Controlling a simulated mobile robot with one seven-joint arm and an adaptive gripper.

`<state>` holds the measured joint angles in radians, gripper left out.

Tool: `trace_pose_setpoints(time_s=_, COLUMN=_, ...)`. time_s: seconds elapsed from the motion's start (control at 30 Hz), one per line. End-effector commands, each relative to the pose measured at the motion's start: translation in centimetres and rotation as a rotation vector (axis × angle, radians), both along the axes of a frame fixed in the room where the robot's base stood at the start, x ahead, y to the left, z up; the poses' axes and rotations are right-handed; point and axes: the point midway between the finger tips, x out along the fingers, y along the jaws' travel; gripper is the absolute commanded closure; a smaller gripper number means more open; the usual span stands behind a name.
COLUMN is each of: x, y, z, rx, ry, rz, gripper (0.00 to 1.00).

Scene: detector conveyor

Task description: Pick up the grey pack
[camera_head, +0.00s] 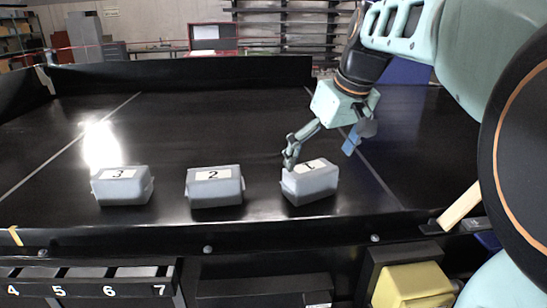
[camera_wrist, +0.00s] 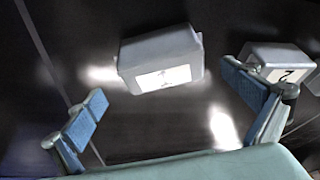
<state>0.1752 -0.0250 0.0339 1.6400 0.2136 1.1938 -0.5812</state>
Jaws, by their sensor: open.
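Three grey packs stand in a row near the front of the black conveyor (camera_head: 250,120). The left pack (camera_head: 122,190) is labelled 3, the middle pack (camera_head: 215,190) is labelled 2, and the right pack (camera_head: 310,187) bears a label that looks like 1. My gripper (camera_head: 320,152) is open and empty, just behind and above the right pack. In the wrist view, a pack with a white label (camera_wrist: 160,60) lies ahead, roughly between my spread blue fingertips (camera_wrist: 163,84). The pack labelled 2 (camera_wrist: 275,60) shows beyond the right finger, partly hidden by it.
A black wall (camera_head: 180,72) closes the back of the conveyor. The belt behind the left and middle packs is clear.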

Motion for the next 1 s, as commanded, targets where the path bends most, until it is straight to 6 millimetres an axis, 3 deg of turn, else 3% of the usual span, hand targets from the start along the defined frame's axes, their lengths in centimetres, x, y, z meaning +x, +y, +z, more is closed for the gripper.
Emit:
trace_pose_setpoints(time_s=0.23, x=0.7, y=0.4, z=-1.9, rx=0.000, ry=0.002, rz=-0.001, gripper=0.00)
trace_pose_setpoints(time_s=0.5, x=2.0, y=1.2, z=-5.4, rx=-0.001, ry=0.001, rz=-0.002, gripper=0.00)
trace_pose_setpoints(time_s=0.8, x=2.2, y=1.2, z=-5.8, rx=-0.001, ry=-0.001, rz=-0.002, gripper=0.00)
trace_pose_setpoints(time_s=1.0, x=2.2, y=1.2, z=-5.7, rx=-0.001, ry=-0.001, rz=-0.002, gripper=0.22)
